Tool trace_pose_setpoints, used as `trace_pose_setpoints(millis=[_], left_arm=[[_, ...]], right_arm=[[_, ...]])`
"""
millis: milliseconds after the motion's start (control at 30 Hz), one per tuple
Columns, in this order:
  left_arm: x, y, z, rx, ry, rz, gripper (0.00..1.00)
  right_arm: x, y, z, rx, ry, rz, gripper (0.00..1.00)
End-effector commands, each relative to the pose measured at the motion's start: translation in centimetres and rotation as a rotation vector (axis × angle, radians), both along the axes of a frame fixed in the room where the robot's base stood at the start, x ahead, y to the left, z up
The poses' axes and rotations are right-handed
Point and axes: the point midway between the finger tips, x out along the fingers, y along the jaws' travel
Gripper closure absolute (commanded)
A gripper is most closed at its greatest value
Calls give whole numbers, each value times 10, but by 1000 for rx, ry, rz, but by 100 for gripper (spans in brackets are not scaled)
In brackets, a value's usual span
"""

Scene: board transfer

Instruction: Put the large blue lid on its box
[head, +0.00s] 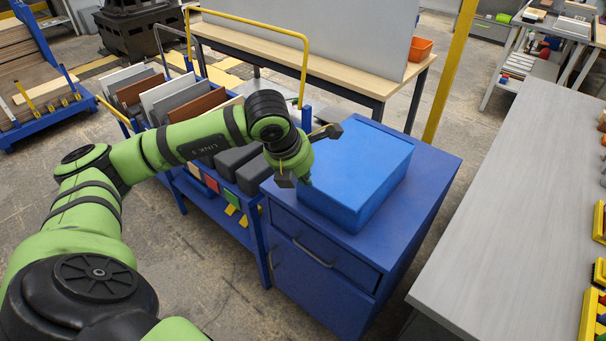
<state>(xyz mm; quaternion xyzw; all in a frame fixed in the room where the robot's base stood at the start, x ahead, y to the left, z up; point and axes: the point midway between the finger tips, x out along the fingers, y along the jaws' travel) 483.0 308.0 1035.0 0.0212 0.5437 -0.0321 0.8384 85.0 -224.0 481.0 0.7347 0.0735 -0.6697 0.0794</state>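A large blue box (345,207) stands on top of a dark blue cabinet. Its top is covered by a flat, lighter blue surface, which looks like the large blue lid (365,158) lying level on it; I cannot make out a clear seam between them. My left gripper (310,157) is at the left end of the box, by its upper edge. Its dark fingertips are spread wide apart, with nothing visible between them. I cannot tell whether it touches the lid. My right gripper is not in view.
The blue cabinet (423,180) has a drawer and a door in front. A blue cart (205,192) with upright panels and dark bins stands to its left. A long grey table (510,200) is on the right, mostly bare, with yellow items along its right edge. A yellow post (450,75) rises behind.

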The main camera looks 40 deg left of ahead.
Motion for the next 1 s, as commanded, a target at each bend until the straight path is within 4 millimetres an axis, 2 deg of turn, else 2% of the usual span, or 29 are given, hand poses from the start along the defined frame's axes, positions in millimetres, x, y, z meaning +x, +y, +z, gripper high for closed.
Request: trace_pose_setpoints(millis=[1000], left_arm=[[15, -2, -49, -3, -1, -1, 100]], right_arm=[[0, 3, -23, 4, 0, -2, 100]])
